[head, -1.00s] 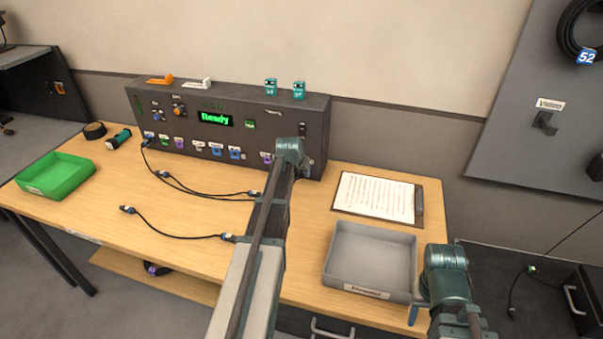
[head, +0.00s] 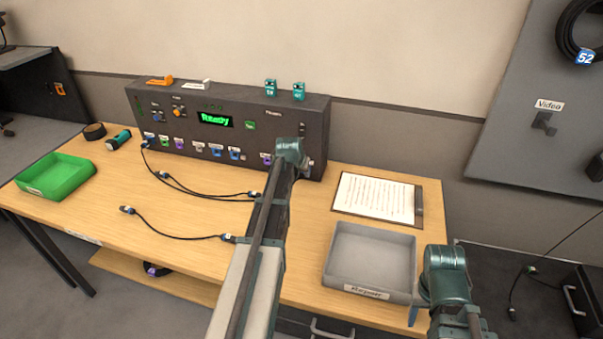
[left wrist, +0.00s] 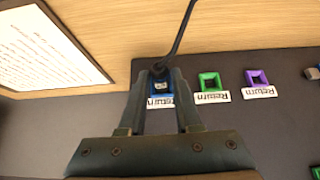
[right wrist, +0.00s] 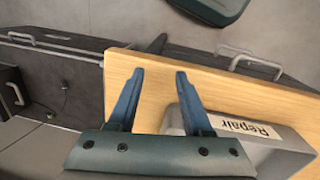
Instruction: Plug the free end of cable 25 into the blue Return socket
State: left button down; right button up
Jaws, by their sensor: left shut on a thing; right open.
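My left gripper (left wrist: 162,74) is shut on a small dark cable plug (left wrist: 161,86) with a pale tag too small to read. Its black cable (left wrist: 184,30) runs up between the fingers. The plug is at the blue Return socket (left wrist: 153,100), which the fingers and plug partly cover; I cannot tell how deep it sits. In the head view my left wrist (head: 290,152) hides the plug and this socket.
Green (left wrist: 210,82) and purple (left wrist: 257,78) Return sockets sit beside the blue one. Cables with loose plugs (head: 127,210) lie on the table left of my left arm. A clipboard (head: 375,199) and grey Repair tray (head: 340,276) stand to its right. A green tray (head: 78,187) is far left.

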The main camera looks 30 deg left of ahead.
pick_arm(q)
jog(key=shift+w+a, duration=0.1)
jog(key=shift+w, duration=0.15)
jog(key=c, duration=0.5)
grip_release()
pick_arm(e)
jog(key=shift+w, duration=0.1)
pick_arm(q)
jog(key=shift+s, duration=0.1)
jog(key=p+v, duration=1.1)
jog(key=v, duration=0.2)
jog(key=shift+s+r, duration=0.2)
jog(key=shift+r, duration=0.1)
pick_arm(e)
notch_tip(320, 180, up, 11)
jog(key=shift+r, duration=0.2)
